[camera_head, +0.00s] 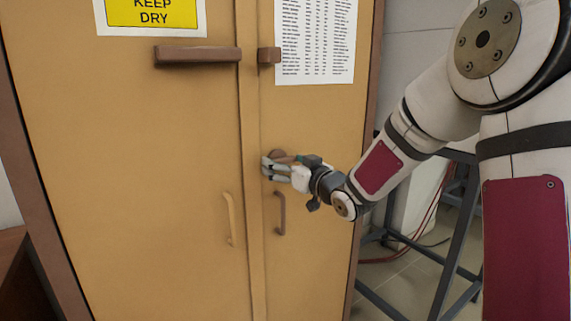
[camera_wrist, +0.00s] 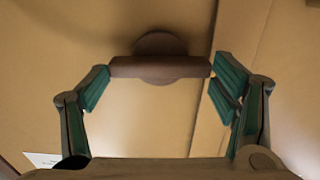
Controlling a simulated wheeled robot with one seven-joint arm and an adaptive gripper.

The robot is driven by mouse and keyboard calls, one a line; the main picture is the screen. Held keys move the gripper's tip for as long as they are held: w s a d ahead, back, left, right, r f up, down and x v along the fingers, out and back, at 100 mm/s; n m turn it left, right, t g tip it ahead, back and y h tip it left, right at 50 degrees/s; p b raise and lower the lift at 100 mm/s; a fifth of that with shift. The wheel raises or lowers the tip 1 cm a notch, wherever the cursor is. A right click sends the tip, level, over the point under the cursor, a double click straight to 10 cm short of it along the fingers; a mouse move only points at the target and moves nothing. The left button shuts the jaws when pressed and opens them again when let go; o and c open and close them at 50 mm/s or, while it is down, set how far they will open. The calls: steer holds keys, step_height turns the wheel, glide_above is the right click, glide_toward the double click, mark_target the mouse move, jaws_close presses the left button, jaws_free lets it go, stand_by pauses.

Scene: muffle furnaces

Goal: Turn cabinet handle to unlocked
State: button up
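The cabinet handle (camera_head: 277,155) is a brown turn handle on the right door of the tan cabinet (camera_head: 150,150). In the wrist view the handle (camera_wrist: 160,67) is a bar in front of a round base, lying across the picture. My gripper (camera_head: 270,168) is at the handle and covers part of it in the head view. In the wrist view my gripper (camera_wrist: 160,85) is open, with one green-padded finger near each end of the bar. I cannot tell whether either finger touches it. The lock state is not readable.
Two pull handles sit below, a tan one (camera_head: 231,218) on the left door and a brown one (camera_head: 280,213) on the right. A brown latch bar (camera_head: 198,54) is above. A dark metal frame (camera_head: 450,240) stands right of the cabinet.

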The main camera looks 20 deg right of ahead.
steer(key=shift+m+p, duration=0.4)
steer(key=m+p, duration=0.2)
steer(key=shift+d+r+m+p, duration=0.1)
steer(key=shift+m+p, duration=0.25)
steer(key=shift+m, duration=0.05)
steer(key=m+p, duration=0.4)
steer(key=m, duration=0.1)
steer(key=shift+d+m+p, duration=0.1)
steer(key=shift+m+p, duration=0.2)
steer(key=shift+p, duration=0.05)
steer(key=m+p, duration=0.4)
steer(key=m, duration=0.1)
steer(key=shift+f+m+p, duration=0.25)
steer(key=shift+m+p, duration=0.9)
steer(key=shift+m, duration=0.65)
steer(key=o, duration=1.2)
steer(key=shift+c, duration=0.2)
